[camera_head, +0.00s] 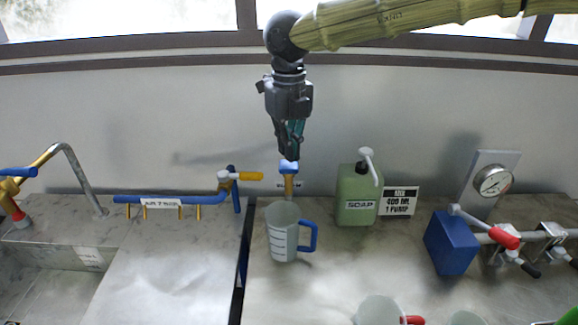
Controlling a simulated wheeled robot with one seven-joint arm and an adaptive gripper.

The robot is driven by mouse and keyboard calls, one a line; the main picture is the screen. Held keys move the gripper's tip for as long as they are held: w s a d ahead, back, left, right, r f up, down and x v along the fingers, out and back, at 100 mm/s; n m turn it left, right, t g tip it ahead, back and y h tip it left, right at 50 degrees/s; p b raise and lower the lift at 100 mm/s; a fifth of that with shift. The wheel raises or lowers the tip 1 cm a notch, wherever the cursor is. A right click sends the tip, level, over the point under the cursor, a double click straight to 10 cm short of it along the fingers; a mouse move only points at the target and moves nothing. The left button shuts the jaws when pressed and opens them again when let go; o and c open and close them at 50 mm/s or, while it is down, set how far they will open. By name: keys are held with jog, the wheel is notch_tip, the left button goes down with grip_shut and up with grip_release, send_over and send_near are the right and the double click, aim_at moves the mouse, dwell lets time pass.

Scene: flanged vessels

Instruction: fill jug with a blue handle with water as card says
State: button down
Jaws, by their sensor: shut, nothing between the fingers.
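The jug with a blue handle (281,238) stands upright on the metal counter, a translucent cup with dark level marks. Its handle faces right; I cannot tell whether it holds any liquid. The card (399,201) behind the soap bottle's right side reads "400 ML" and "1 PUMP" under a small top line. A brass tap with a blue top (289,169) rises just behind the jug. My gripper (290,154) points down, shut and empty, with its fingertips at or just above the blue top; contact is unclear. A green soap bottle (357,197) has a white pump.
At left, a sink (75,257) has a curved grey spout (75,165) and blue lever. A blue pipe (165,199) with a yellow handle runs beside it. At right are a blue box (451,243), red-handled valve and gauge (494,181). A red-handled jug (380,311) is in front.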

aim_at(289, 164)
jog(key=shift+f+b, duration=0.3)
jog(key=shift+f, duration=1.65)
dwell(6.0)
